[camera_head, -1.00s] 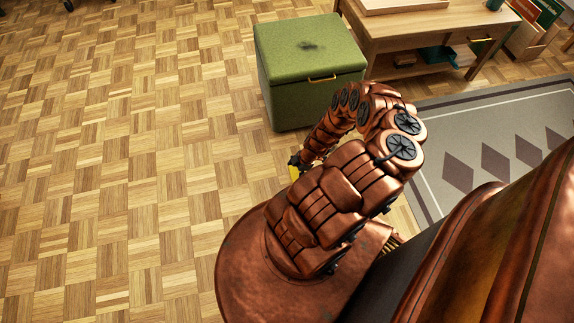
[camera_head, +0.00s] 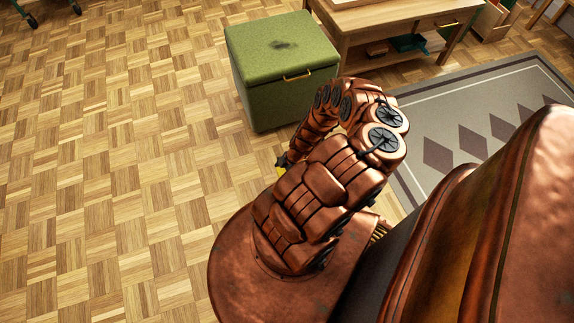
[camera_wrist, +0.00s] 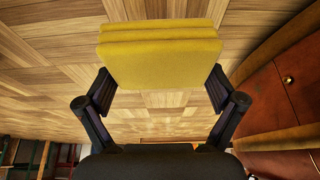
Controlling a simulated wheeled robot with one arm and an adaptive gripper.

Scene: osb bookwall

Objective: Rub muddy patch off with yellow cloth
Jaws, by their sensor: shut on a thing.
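The muddy patch (camera_head: 284,45) is a dark smudge on the lid of a green storage box (camera_head: 290,97) with a brass handle. The yellow cloth (camera_wrist: 160,62) is folded and held between the two black fingers of my gripper (camera_wrist: 160,92) in the wrist view. In the head view my arm hides most of my gripper, and only a small yellow bit of the cloth (camera_head: 282,168) shows at its left side. The cloth is well apart from the box, nearer to my base.
A grey rug (camera_head: 480,110) with dark diamonds lies to the right. The parquet floor (camera_head: 110,150) left of the box is clear.

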